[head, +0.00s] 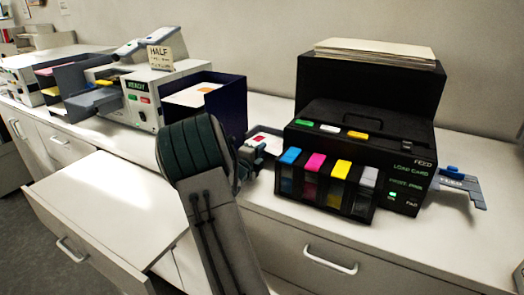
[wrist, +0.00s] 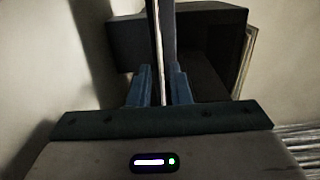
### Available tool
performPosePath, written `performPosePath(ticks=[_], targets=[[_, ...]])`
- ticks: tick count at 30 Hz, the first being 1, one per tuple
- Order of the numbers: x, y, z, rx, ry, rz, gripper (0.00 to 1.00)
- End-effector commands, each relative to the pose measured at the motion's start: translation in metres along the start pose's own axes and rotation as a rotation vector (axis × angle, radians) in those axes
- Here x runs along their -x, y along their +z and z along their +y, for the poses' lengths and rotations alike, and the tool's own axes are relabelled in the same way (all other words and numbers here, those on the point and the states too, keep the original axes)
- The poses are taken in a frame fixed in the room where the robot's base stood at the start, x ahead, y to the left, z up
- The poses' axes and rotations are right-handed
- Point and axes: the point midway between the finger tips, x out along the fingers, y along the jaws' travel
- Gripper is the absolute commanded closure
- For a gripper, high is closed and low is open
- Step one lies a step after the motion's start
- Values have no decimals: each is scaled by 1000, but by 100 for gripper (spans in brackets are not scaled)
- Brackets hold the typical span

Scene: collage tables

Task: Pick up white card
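A white card with a red mark (head: 264,139) lies in a small grey tray at the left side of the black printer (head: 408,165). My gripper is mostly hidden behind my own arm in the head view, close to this tray. In the wrist view the two blue fingers of my gripper (wrist: 163,84) stand close together, one on each side of a thin white strip (wrist: 157,45) seen edge-on. A dark blue-grey strip runs alongside it. I cannot tell whether the fingers press on it.
A navy bin (head: 222,105) with a pale sheet inside stands left of the tray. Ink cartridges (head: 327,175) line the printer's front. Other machines (head: 150,95) stand further left. An open drawer (head: 100,205) juts out below the counter. In the wrist view a dark box (wrist: 205,25) is close by.

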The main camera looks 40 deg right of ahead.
Motion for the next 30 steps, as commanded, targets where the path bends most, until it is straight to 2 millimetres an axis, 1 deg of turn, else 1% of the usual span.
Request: performPosePath(ticks=[2,3,6,14,17,22,30], targets=[[0,0,0,0,0,0,83],[0,0,0,0,0,0,88],[0,0,0,0,0,0,100],[0,0,0,0,1,1,100],[0,0,-7,0,0,0,100],[0,0,-27,0,0,1,100],[0,0,-25,0,0,1,100]])
